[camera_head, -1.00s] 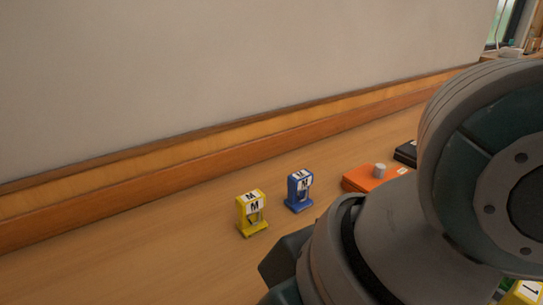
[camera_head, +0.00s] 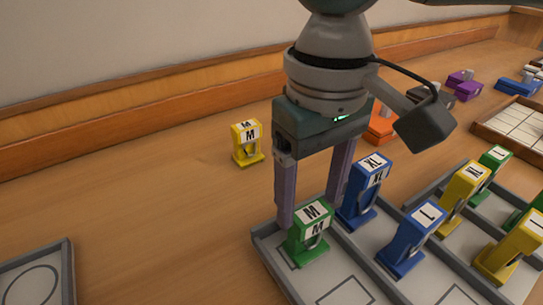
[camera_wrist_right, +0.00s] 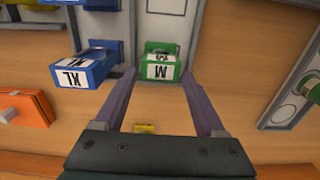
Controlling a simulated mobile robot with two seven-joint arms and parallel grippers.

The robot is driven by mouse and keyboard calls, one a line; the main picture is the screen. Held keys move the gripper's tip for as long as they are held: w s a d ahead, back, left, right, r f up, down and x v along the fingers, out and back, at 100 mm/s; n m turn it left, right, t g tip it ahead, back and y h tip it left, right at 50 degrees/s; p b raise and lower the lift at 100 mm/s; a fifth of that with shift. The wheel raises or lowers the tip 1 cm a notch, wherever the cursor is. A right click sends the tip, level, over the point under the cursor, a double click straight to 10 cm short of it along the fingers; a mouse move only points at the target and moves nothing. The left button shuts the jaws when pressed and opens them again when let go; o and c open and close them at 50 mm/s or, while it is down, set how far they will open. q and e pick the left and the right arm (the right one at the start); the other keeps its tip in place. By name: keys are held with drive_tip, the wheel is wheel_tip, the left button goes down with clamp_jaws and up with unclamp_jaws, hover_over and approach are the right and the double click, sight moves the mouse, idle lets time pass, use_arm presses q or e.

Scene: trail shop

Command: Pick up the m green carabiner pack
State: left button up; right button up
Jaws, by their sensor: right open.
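The green carabiner pack marked M (camera_head: 308,235) stands upright in the near left compartment of a grey divided tray (camera_head: 268,250). In the right wrist view the green pack (camera_wrist_right: 160,68) shows just past and between the fingertips. My right gripper (camera_head: 309,213) is open and points down at the pack's top, one finger toward each side. Whether a finger touches the pack I cannot tell. It also shows in the wrist view (camera_wrist_right: 159,76) with nothing between its fingers. My left gripper is not in view.
A blue XL pack (camera_head: 360,195) stands close to the right finger. Blue (camera_head: 412,240) and yellow (camera_head: 462,190) packs stand further right in the tray. A yellow M pack (camera_head: 247,143) stands alone on the wooden counter behind.

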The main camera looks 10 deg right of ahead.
sight(309, 233)
drive_tip(key=f, duration=0.2)
drive_tip(key=f+b, duration=0.1)
drive_tip(key=f, duration=0.3)
drive_tip(key=shift+s+d+f, duration=0.1)
drive_tip(key=shift+s+f, duration=0.15)
drive_tip(key=shift+f, duration=0.1)
drive_tip(key=c, duration=1.1)
